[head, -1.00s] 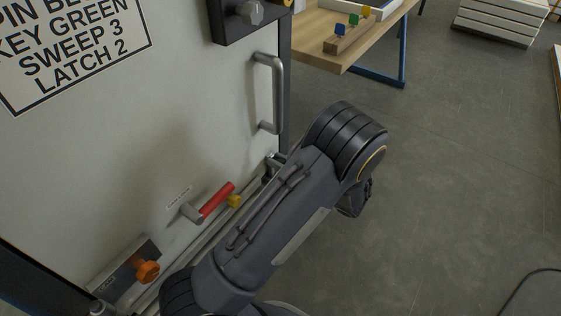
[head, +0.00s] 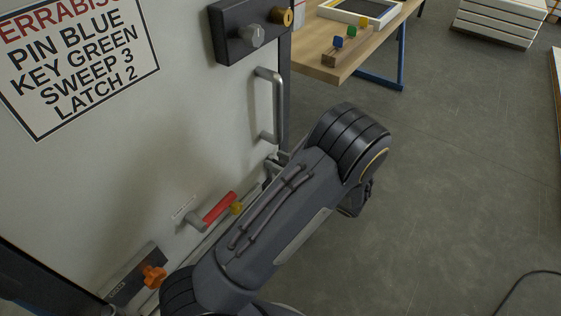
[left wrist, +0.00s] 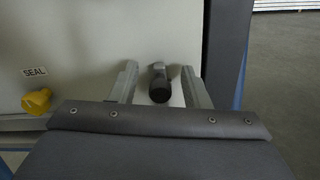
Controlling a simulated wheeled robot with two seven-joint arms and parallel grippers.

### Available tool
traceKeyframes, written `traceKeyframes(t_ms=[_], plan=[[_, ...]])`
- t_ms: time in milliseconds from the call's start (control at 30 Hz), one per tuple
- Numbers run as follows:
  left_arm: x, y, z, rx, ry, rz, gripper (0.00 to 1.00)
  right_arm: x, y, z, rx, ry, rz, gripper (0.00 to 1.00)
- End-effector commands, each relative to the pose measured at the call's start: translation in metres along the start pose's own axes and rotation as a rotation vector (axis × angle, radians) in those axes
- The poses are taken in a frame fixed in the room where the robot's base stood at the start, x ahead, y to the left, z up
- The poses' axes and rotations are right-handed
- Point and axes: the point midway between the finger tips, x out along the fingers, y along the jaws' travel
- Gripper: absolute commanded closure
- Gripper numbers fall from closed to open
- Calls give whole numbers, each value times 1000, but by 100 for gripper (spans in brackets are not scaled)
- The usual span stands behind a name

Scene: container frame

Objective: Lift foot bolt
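The foot bolt (left wrist: 160,88), as I take it, is a short grey piece with a round black end on the pale door. It shows in the left wrist view between the two grey fingers of my left gripper (left wrist: 159,69). The fingers are spread, with a gap on each side of the bolt; I cannot tell how far ahead it lies. In the head view small grey parts (head: 274,164) show at the door's lower right edge, partly behind my left arm; I cannot tell bolt from fingers there. My right gripper is not in view.
A yellow knob (left wrist: 37,101) beside a SEAL label is left of the bolt. The door also bears a red handle (head: 219,207), an orange knob (head: 154,276) and a grey pull handle (head: 276,105). A wooden table (head: 345,62) stands behind. The floor right is mostly clear.

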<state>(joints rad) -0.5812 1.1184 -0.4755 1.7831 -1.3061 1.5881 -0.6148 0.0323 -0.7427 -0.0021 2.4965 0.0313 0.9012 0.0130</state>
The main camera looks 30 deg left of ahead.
Motion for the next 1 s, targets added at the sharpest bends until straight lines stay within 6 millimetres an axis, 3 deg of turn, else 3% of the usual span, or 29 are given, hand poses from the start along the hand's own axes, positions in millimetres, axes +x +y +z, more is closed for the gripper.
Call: traceKeyframes(t_ms=[233,600,1000], plan=[[-11,-1,0,1,1,-4,57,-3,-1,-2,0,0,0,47],[-69,0,1,0,-1,-2,57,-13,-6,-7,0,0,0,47],[-78,0,0,1,0,0,57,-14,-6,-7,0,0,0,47]])
